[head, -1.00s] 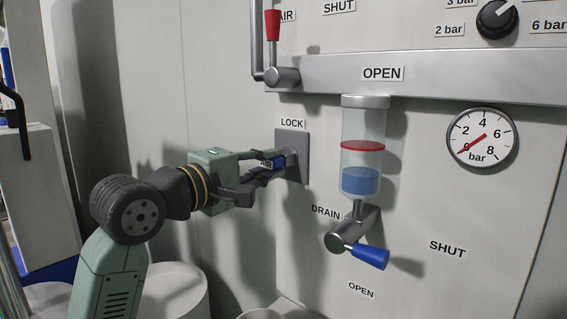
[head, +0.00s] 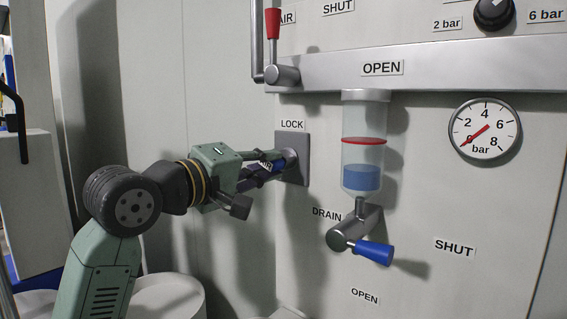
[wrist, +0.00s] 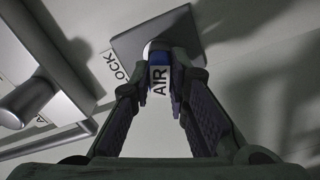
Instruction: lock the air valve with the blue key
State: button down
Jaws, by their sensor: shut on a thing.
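The blue key (head: 265,167), with a white AIR tag, is at the lock cylinder on the grey LOCK plate (head: 293,140). My gripper (head: 272,164) is shut on the key. In the wrist view the key's AIR tag (wrist: 160,82) shows between the fingers, against the lock on the plate (wrist: 183,28). How deep the key sits is hidden by the fingers. The air valve's red handle (head: 273,24) points up, above and left of the lock.
The drain valve's blue handle (head: 374,252) sticks out below the sight bowl (head: 362,150), right of my gripper. The gauge (head: 485,130) needle points near 0. A metal rail (head: 440,75) runs above. A white drum (head: 170,297) stands below my arm.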

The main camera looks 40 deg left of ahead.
jog(key=shift+f+m+b, duration=0.1)
jog(key=shift+m+b, duration=0.4)
jog(key=shift+b, duration=0.1)
jog(key=m+b, duration=0.1)
jog(key=m, duration=0.1)
jog(key=shift+m+b, duration=0.3)
jog(key=shift+m, duration=0.5)
